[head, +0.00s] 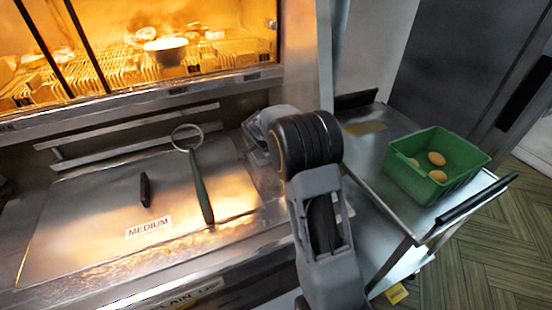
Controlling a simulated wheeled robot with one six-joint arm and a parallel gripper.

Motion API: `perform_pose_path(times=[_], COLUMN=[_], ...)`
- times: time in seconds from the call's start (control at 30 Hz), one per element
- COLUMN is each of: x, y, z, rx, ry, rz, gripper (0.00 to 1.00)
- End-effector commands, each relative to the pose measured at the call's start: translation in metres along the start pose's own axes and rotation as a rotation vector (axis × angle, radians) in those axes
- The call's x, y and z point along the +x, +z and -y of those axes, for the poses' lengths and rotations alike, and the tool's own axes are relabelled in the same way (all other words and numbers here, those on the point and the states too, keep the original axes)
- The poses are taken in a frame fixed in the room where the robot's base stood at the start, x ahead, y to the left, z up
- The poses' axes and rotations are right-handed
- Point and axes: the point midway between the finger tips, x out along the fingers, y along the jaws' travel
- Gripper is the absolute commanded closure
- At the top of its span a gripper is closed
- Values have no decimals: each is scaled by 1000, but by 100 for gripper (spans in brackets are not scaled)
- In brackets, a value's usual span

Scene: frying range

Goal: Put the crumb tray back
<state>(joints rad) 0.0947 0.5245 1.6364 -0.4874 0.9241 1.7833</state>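I cannot make out any piece that is clearly the crumb tray. A flat steel surface (95,215) with a "MEDIUM" label lies below the lit cabinet, and I cannot tell if it is part of the tray. My arm rises from the bottom middle to a black joint, then bends left to a pale grey end part (263,121) over the right end of that surface. The fingertips are hidden, so I cannot see whether they hold anything.
A green-handled ring tool (201,187) and a small black piece (145,189) lie on the steel surface. A green crate (455,157) with several brown items stands on the right steel table (385,150). The lit cabinet (150,92) holds food. Open floor (480,250) lies at lower right.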

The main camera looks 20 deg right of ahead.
Motion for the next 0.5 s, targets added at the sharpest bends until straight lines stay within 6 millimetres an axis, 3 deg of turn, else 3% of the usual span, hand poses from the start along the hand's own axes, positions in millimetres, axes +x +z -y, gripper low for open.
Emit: perform_pose_path(times=[0.33, 0.37, 0.5], x=[3, 3, 2], y=[1, 1, 1], z=[0, 0, 0], rx=[1, 0, 0], ry=[-2, -1, 0], rz=[0, 0, 0], gripper=[100, 58, 45])
